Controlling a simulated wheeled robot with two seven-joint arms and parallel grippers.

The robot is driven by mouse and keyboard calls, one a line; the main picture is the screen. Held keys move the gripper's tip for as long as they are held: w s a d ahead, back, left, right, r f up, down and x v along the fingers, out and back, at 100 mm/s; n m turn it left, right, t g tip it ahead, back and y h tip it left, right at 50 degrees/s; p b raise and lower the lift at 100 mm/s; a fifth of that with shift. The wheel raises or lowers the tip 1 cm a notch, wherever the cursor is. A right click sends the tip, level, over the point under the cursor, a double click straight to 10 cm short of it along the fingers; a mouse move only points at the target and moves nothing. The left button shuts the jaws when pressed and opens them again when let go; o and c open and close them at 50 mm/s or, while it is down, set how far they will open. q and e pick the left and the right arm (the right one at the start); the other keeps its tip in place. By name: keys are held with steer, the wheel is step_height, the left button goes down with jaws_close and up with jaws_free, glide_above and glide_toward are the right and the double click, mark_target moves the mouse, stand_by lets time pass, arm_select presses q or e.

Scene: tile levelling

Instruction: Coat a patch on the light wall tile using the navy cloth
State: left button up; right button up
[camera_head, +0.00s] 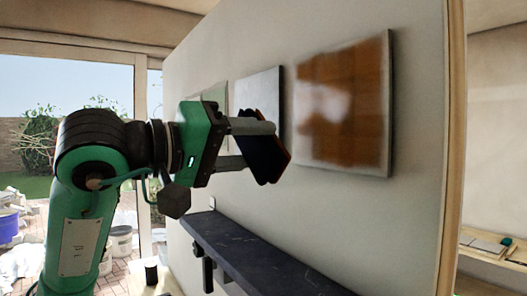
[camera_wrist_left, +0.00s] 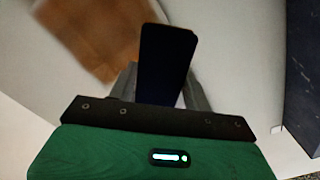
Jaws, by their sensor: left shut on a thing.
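The light wall tile (camera_head: 389,150) hangs on the wall right of centre, with a brown-orange patch (camera_head: 345,95) over much of its face. The patch's edges are blurred, and pale tile shows around it. The patch also shows in the left wrist view (camera_wrist_left: 95,35). My left gripper (camera_head: 268,145) is shut on the navy cloth (camera_head: 259,160), a dark folded pad with a brown-orange edge. The cloth stands up between the fingers in the left wrist view (camera_wrist_left: 165,60). In the head view the cloth is left of the light tile and looks apart from it. My right gripper is out of view.
A dark ledge (camera_head: 255,260) runs along the wall below the tiles. A side surface with small items (camera_head: 490,245) is at the far right.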

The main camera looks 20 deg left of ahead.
mark_target(247, 146)
arm_select(q)
steer(key=shift+s+a, duration=0.15)
steer(key=shift+s, duration=0.05)
steer(key=shift+b+v, duration=0.35)
steer(key=shift+v, duration=1.2)
steer(key=shift+w, duration=0.1)
stand_by(0.6)
steer(key=shift+x, duration=3.55)
steer(key=shift+x, duration=0.95)
